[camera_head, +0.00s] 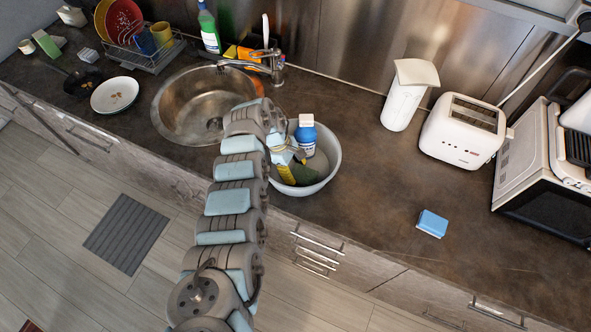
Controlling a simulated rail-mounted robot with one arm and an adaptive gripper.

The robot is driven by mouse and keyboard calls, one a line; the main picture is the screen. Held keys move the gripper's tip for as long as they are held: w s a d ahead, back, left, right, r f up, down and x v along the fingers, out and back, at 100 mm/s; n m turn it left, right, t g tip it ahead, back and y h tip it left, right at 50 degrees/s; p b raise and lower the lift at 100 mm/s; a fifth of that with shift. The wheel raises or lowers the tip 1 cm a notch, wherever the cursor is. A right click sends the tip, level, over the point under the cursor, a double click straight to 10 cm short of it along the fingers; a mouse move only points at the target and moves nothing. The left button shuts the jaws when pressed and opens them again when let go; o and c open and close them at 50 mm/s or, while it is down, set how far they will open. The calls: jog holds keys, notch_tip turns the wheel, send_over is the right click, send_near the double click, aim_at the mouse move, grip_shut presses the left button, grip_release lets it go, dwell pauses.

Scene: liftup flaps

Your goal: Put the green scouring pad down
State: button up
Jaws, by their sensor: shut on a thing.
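The dark green scouring pad (304,175) shows inside the white bowl (328,172), near its front right inner wall. My gripper (290,160) reaches into the bowl from the left and is shut on the green scouring pad at its tips. A yellow piece (286,175) shows right beside the pad, on its left; I cannot tell whether it is part of the pad. My arm hides the bowl's left side. I cannot tell whether the pad touches the bowl's bottom.
The steel sink (190,108) lies left of the bowl. A blue sponge (432,223), a white toaster (463,131) and a white container (405,98) stand right. Counter between bowl and sponge is clear.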

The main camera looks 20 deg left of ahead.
jog(key=shift+f, duration=0.15)
jog(key=o, duration=0.5)
jog(key=v, duration=1.2)
jog(key=shift+r, duration=0.25)
